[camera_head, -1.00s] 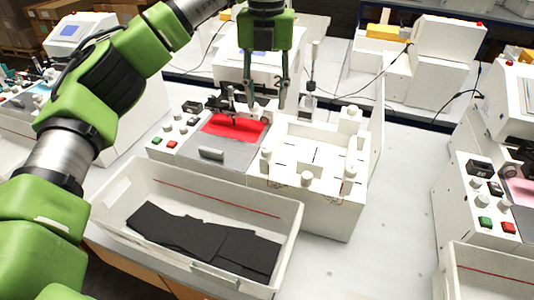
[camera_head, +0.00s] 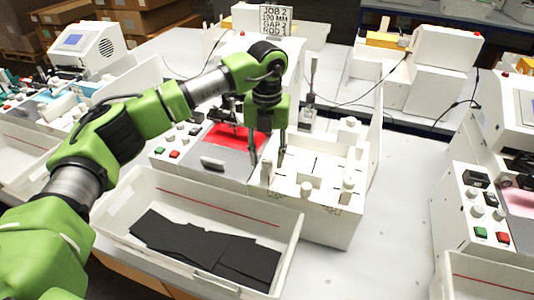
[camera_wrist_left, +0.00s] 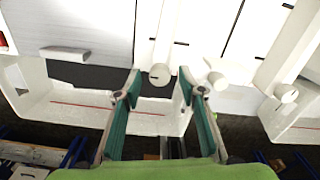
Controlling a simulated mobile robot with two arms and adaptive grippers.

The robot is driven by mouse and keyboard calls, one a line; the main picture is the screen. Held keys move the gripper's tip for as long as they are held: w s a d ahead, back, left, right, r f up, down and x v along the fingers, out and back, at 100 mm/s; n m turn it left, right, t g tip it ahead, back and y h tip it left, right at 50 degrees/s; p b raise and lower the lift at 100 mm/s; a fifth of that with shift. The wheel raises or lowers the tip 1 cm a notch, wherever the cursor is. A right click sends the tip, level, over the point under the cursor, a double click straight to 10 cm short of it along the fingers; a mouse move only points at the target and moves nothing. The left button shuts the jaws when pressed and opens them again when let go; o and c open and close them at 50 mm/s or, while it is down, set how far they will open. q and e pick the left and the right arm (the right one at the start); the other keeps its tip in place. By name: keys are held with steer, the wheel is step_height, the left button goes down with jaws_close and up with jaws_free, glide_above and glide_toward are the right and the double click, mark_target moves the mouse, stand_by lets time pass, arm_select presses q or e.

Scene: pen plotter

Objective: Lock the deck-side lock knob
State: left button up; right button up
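The plotter has a grey deck (camera_head: 190,153) with a red sheet (camera_head: 230,139) behind it. A white tray with several knobs adjoins on the right. My left gripper (camera_head: 267,163) points down, open, over the tray's left edge by the deck. A white knob (camera_head: 266,174) stands just below its fingertips. In the left wrist view this round knob (camera_wrist_left: 160,74) shows between the two open fingers (camera_wrist_left: 160,84), with a dark slot mark; I cannot tell whether they touch it. Another knob (camera_head: 306,189) stands to its right. My right gripper is not in view.
A white bin (camera_head: 120,190) with black sheets (camera_head: 205,248) stands in front of the plotter. Buttons (camera_head: 174,154) sit left of the deck. A job sign (camera_head: 275,18) stands behind. Another machine (camera_head: 480,200) stands at far right.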

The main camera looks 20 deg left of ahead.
arm_select(q)
steer(key=shift+f, duration=0.15)
jaws_close()
